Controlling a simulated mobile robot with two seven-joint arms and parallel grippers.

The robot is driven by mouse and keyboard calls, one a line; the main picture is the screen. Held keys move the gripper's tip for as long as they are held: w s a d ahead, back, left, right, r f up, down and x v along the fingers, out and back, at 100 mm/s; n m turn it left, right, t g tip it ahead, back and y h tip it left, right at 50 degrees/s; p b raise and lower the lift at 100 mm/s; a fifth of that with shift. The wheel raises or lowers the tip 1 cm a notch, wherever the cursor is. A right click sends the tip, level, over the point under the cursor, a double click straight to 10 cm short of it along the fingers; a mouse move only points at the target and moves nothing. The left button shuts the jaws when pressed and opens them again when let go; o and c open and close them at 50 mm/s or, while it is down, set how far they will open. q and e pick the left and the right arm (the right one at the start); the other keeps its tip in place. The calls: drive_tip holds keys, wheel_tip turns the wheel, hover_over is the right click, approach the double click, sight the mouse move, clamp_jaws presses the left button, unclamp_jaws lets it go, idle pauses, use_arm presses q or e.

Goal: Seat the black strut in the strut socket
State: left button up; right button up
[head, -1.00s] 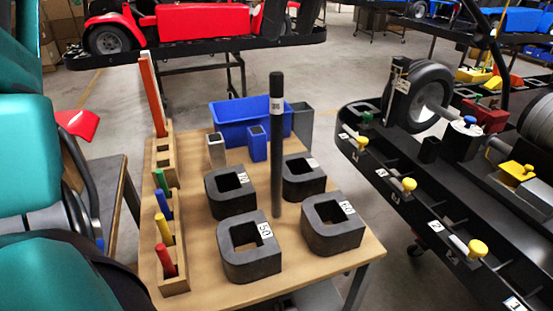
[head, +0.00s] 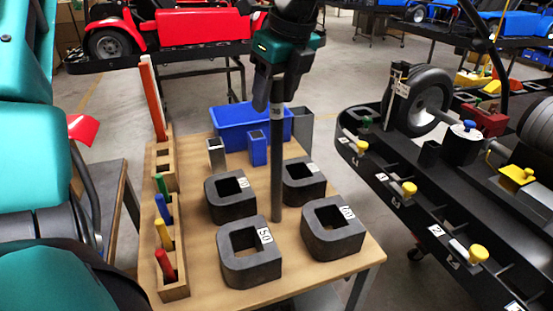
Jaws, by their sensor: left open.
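The black strut (head: 277,165) stands upright on the wooden table, among the dark square blocks, with a white label near its upper part. My left gripper (head: 275,92) is at the strut's top, pointing down, jaws open. A dark finger hangs over the left of the strut's top, and the gripper hides the upper end. I cannot tell whether the fingers touch it. A short black square tube (head: 429,153) on the kart stand at right may be the strut socket; I cannot tell for certain. My right gripper is not in view.
Heavy notched blocks (head: 250,267) surround the strut's foot. A blue bin (head: 232,135) and small square tubes stand behind. A wooden rack (head: 173,289) with coloured pegs lines the table's left. The black kart stand (head: 400,215) with wheel and coloured knobs lies right, across a floor gap.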

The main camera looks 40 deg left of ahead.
use_arm(q)
drive_tip(key=shift+a+f, duration=0.1)
drive_tip(key=shift+f, duration=0.25)
drive_tip(key=shift+c, duration=0.3)
clamp_jaws()
